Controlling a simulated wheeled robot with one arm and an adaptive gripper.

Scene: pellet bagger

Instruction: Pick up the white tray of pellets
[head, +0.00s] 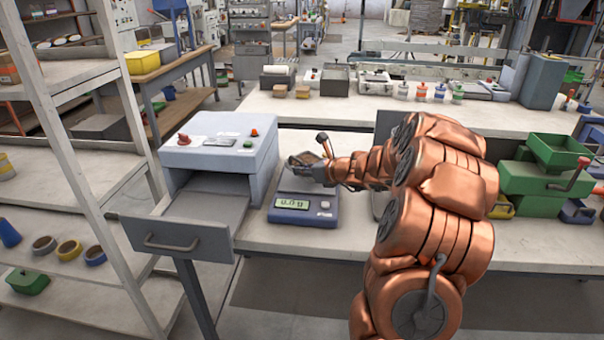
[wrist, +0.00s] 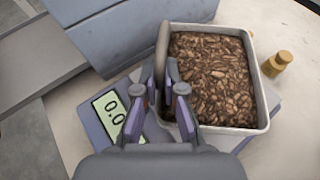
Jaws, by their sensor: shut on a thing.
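The white tray (wrist: 264,105) is filled with brown pellets (wrist: 212,78) in the wrist view. It is over the blue bench scale (wrist: 232,143), whose display shows what looks like 0.0. I cannot tell whether the tray touches the scale. My gripper (wrist: 165,88) is shut on the tray's left edge, by a grey upright loop. In the head view my gripper (head: 326,172) is above the back of the scale (head: 303,212), partly hiding the tray (head: 300,159).
A grey-blue machine (head: 222,150) with an open drawer (head: 180,240) stands close left of the scale. A small brass weight (wrist: 275,64) stands right of the tray. A green hopper machine (head: 545,178) is at the right. Metal shelving (head: 70,150) stands far left.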

